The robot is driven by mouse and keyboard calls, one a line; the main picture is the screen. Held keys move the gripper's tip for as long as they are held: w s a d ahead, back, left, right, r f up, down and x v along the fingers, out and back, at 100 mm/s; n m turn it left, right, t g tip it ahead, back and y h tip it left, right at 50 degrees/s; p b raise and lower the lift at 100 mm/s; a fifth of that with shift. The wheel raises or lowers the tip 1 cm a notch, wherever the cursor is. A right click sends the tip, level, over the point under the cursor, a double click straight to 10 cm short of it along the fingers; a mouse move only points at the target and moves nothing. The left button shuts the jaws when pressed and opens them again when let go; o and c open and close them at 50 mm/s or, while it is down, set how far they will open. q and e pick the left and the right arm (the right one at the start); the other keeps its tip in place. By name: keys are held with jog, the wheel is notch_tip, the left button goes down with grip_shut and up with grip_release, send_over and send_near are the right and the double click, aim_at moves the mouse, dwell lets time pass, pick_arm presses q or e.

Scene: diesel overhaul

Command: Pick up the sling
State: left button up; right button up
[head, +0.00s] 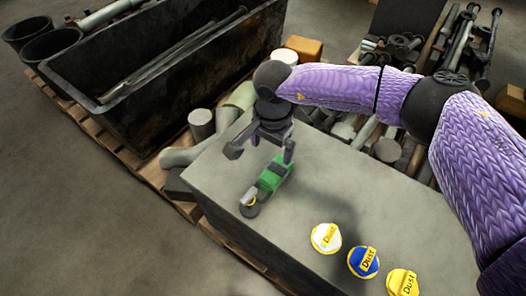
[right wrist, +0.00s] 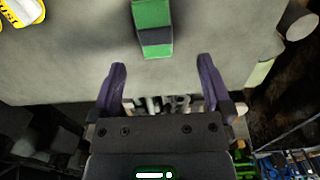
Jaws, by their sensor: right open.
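I see nothing that I can surely call a sling. A green tool (head: 270,179) with a grey head and a round disc, like an angle grinder, lies on the grey block's top. Its green body (right wrist: 153,15) also shows in the right wrist view, with a dark band across it. My right gripper (head: 262,149) is open and empty just above and behind the tool. In the right wrist view its two fingers (right wrist: 162,66) stand wide apart, with the green body beyond their tips. My left gripper is out of view.
White (head: 326,238), blue (head: 363,262) and yellow (head: 402,283) dust caps lie near the block's front edge. A long dark trough (head: 120,115) on a pallet stands at the back left. Metal parts crowd behind the grey block (head: 225,175). Open floor (head: 60,220) lies left.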

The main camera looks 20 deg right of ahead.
aim_at(272, 174)
jog(key=f+b, duration=0.1)
jog(key=f, duration=0.1)
jog(key=f+b, duration=0.2)
jog(key=f, duration=0.1)
jog(key=s+f+b, duration=0.1)
jog(key=f+b, duration=0.1)
jog(key=shift+d+f, duration=0.1)
jog(key=shift+f, duration=0.3)
notch_tip(272, 174, down, 3)
jog(key=shift+r+b, duration=0.2)
jog(key=shift+b, duration=0.6)
jog(key=shift+r, duration=0.3)
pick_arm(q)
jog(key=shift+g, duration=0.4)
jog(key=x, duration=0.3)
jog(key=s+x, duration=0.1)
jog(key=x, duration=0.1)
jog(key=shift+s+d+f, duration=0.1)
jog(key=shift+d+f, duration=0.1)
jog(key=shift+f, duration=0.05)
pick_arm(e)
grip_shut()
